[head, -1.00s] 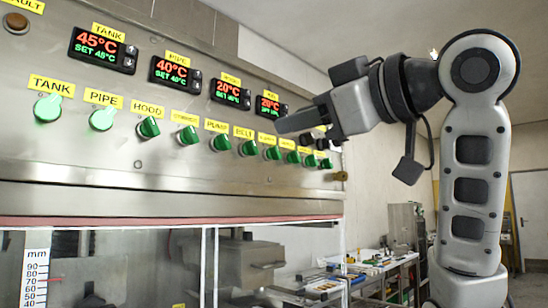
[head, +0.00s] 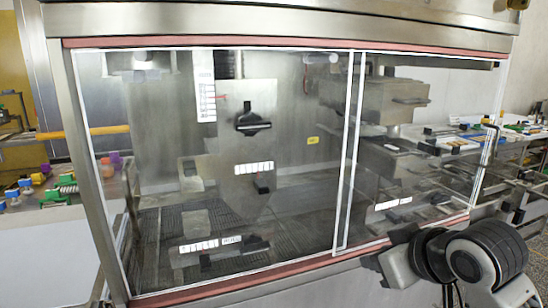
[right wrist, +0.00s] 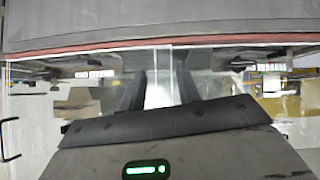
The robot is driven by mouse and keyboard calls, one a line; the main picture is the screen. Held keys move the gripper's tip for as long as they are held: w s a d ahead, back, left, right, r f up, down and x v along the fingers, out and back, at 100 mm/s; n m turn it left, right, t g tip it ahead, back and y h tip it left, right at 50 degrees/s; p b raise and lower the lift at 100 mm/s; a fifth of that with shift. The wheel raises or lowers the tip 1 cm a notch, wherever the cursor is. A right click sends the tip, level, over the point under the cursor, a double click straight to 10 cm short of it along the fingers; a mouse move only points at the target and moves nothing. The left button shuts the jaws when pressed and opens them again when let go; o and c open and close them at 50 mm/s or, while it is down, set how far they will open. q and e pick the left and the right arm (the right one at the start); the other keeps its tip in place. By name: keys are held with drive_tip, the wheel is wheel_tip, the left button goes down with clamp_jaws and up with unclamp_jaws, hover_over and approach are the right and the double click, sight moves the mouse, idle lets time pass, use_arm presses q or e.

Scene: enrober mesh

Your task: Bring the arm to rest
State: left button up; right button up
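My right arm is at the lower right of the head view, in front of the machine's lower right corner. Its gripper (head: 384,262) points left there, and its fingers are hard to make out. In the right wrist view the two dark fingers of this gripper (right wrist: 158,76) stand apart with nothing between them, only the white window frame seen behind the gap. My left arm and gripper are not in view.
The enrober's glass front (head: 300,130), with white frames and red seals, fills the middle. Behind it are black handles, a mesh floor (head: 215,225) and a white scale (head: 205,88). Cluttered benches stand at left (head: 50,225) and right (head: 465,140).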

drive_tip(key=s+d+f+m+g+h, duration=0.25)
drive_tip(key=s+f+g, duration=0.35)
drive_tip(key=s+f, duration=1.8)
drive_tip(key=w+a+f+t+y, duration=0.2)
drive_tip(key=w+a+f+t, duration=0.3)
drive_tip(key=f+t, duration=0.1)
drive_tip(key=shift+a+y, duration=0.35)
drive_tip(key=shift+a, duration=0.05)
drive_tip(key=shift+w+a, duration=0.1)
drive_tip(key=shift+w, duration=0.1)
